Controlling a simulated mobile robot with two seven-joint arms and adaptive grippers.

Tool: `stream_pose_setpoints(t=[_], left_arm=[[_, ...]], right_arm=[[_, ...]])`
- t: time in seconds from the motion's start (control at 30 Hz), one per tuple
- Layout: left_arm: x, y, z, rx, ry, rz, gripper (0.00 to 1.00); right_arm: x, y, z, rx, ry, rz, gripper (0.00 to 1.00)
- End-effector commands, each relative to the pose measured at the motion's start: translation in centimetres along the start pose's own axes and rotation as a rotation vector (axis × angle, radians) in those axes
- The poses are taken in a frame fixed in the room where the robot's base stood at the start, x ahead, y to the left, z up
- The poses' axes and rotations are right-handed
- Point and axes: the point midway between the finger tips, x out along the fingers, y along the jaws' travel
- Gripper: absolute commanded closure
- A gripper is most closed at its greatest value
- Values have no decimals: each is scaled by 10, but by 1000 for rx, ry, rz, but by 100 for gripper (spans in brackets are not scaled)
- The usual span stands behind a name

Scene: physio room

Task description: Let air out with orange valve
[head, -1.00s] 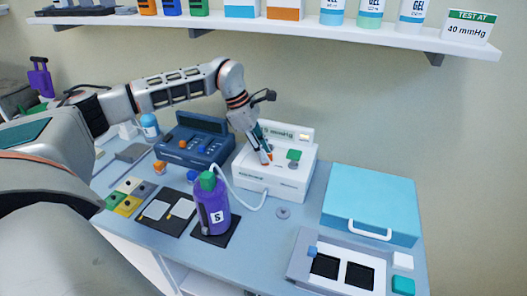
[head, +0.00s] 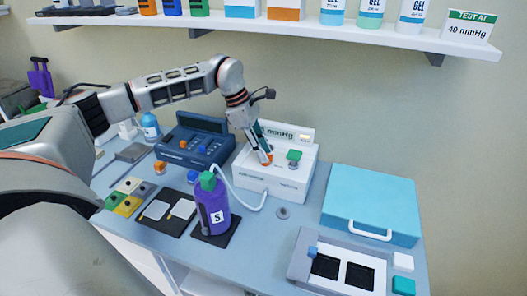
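A white pressure unit (head: 285,184) stands on the bench with a tube running to a purple cuff (head: 211,205) marked S. A display reading in mmHg (head: 290,133) stands at its back; my gripper hides the number. The orange valve (head: 268,160) is on the unit's top, largely hidden by my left gripper (head: 265,156). Its fingertips point down at the valve, at or touching it; I cannot tell whether they grip it. A green button or valve (head: 294,155) is to its right. My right gripper is not in view.
A dark blue case (head: 195,143) with small knobs is left of the unit. A light blue case (head: 371,203) and a grey tray (head: 306,264) are at right. A shelf (head: 390,37) with bottles and a "TEST AT 40 mmHg" sign (head: 467,27) hangs above.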

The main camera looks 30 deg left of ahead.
Motion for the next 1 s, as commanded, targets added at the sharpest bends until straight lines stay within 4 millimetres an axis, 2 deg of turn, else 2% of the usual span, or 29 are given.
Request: stream_pose_setpoints(t=[0.5, 0.7, 1.0], left_arm=[[-95, 0, 0, -1, -2, 4, 76], [-112, 0, 0, 0, -1, 2, 76], [-115, 0, 0, 0, -1, 1, 76]], right_arm=[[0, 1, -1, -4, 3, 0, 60], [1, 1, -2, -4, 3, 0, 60], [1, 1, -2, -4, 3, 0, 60]])
